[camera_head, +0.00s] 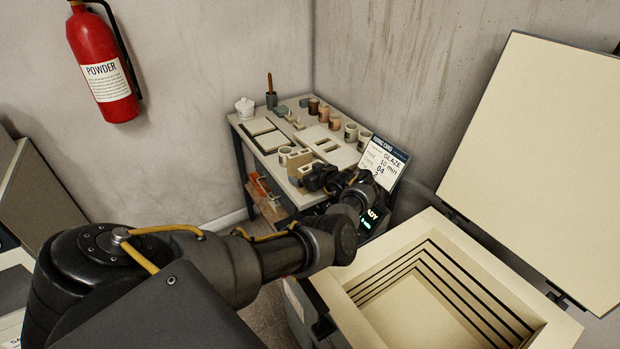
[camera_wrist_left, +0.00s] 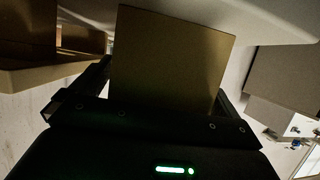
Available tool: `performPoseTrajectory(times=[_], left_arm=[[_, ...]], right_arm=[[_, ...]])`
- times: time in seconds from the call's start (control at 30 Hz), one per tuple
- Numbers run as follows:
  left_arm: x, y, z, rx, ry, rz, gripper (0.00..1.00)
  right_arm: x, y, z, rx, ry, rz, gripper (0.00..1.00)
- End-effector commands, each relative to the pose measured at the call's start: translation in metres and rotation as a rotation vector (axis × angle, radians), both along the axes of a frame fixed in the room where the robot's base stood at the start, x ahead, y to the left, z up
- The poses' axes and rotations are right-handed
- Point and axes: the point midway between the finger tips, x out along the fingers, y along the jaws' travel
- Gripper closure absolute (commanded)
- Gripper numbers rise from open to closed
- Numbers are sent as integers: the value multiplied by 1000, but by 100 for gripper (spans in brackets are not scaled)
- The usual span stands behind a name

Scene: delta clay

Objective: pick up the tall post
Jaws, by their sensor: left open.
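My left gripper (camera_head: 314,180) is low over the right front part of the work table, with its jaws open. In the left wrist view a tan, flat-faced block (camera_wrist_left: 172,55) stands between the dark fingers; it may be the tall post, but its full height is not shown. I cannot tell whether the fingers touch it. In the head view pale blocks (camera_head: 298,158) stand just beyond the gripper, and my gripper and wrist hide part of that area. My right gripper is not in view.
A wall is close behind.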

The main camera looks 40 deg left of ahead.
Motion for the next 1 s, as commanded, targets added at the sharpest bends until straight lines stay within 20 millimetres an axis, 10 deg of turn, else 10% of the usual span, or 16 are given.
performPoseTrajectory(times=[0.33, 0.7, 1.0], left_arm=[[1, 5, -3, -1, 0, -1, 1], [1, 6, -2, 0, -1, -1, 48], [1, 5, 1, 0, -1, -1, 48]], right_arm=[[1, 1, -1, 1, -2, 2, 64], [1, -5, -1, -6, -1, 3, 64], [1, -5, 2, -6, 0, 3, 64]])
